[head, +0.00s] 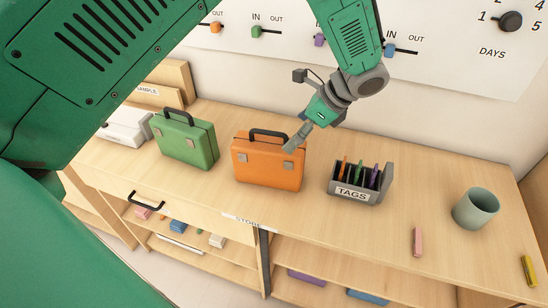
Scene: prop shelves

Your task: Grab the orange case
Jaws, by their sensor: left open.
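The orange case (268,164) stands upright on the wooden shelf top, with a black handle on top and a grey clasp on its front. My left gripper (295,112) is open, above and to the right of the case's handle. Its lower finger overlaps the case's upper right corner in the picture, and I cannot tell whether it touches. The upper finger is up in the air, and nothing is between the fingers. My right gripper is not in view.
A wall panel is behind.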

